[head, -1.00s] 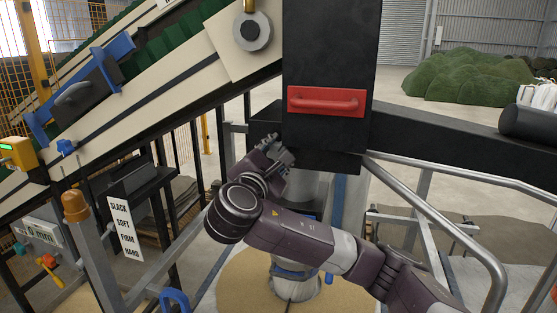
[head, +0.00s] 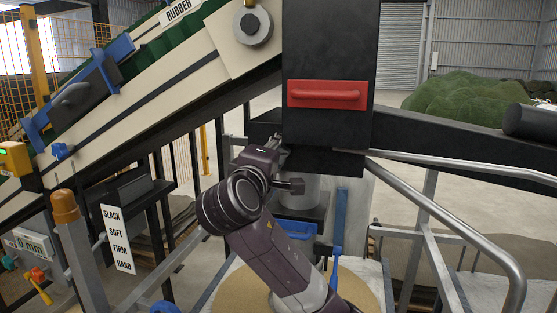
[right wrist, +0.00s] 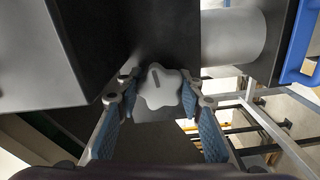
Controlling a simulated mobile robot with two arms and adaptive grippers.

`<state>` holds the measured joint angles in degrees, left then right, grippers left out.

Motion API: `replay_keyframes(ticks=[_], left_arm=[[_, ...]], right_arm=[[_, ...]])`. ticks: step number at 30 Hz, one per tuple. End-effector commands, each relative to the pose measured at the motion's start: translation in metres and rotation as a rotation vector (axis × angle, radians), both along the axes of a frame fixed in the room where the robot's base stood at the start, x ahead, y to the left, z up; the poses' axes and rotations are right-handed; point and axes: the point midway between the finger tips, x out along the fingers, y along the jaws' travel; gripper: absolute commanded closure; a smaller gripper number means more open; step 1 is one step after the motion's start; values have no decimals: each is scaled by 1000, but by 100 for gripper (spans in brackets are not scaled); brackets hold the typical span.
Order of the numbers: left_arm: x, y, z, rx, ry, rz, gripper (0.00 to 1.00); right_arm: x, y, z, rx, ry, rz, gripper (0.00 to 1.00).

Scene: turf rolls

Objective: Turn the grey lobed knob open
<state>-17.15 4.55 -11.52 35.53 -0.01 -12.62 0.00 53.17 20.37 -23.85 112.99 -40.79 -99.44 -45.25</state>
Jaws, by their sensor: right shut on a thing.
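The grey lobed knob (right wrist: 161,88) shows in the right wrist view on a dark panel, with a short dark mark on its face, tilted slightly off upright. My right gripper (right wrist: 158,96) has its blue-padded fingers on either side of the knob and is shut on it. In the head view my right gripper (head: 276,160) is at the underside of the black housing (head: 325,45), below its red handle (head: 327,95). I cannot make out the knob there. My left gripper is not in view.
A pale cylinder (right wrist: 235,38) stands right of the knob. A metal guard rail (head: 470,235) curves across the right side. The sloping conveyor (head: 150,95) fills the left, with a SLACK-to-HARD label (head: 117,239) below. A green turf heap (head: 465,97) lies behind.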

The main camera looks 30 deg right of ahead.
Motion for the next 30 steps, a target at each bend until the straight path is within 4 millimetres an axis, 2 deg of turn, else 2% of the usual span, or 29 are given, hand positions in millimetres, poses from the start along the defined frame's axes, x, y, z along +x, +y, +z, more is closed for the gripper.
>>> replay_keyframes(ticks=[10, 26, 27, 30], left_arm=[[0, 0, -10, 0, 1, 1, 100], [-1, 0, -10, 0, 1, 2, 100], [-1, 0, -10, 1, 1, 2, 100], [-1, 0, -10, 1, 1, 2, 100]], right_arm=[[1, 1, -3, 86, -93, 1, 89], [0, 0, -2, 98, -108, 0, 89], [0, 0, -2, 98, -108, 0, 61], [0, 0, -1, 96, -108, 1, 50]])
